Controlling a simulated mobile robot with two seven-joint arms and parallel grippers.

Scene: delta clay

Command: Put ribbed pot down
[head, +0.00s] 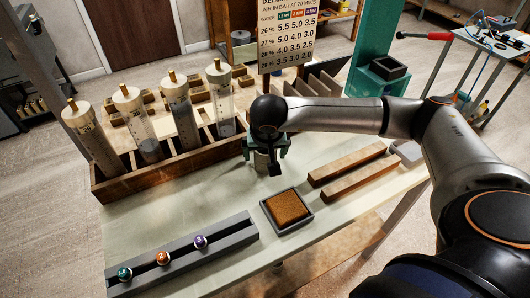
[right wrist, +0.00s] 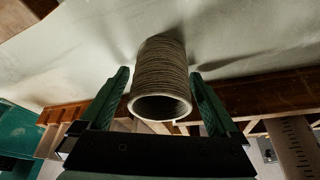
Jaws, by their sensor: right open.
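The ribbed pot (right wrist: 160,68) is a beige-grey cylinder with fine rings and an open, pale rim facing my wrist camera. It appears to stand upright on the pale green tabletop (head: 185,205), just in front of the wooden rack. In the head view only a small part of the pot (head: 261,162) shows beneath my gripper. My right gripper (right wrist: 158,76) has its green fingers open, one on each side of the pot, with gaps visible between fingers and wall. It also shows in the head view (head: 267,150). My left gripper is not in view.
A wooden rack (head: 185,160) with several capped cylinders stands behind and left. A square dark tray of brown material (head: 308,220), two wooden bars (head: 345,172) and a grey rail (head: 230,235) with three coloured balls lie nearby. The table's left-middle is clear.

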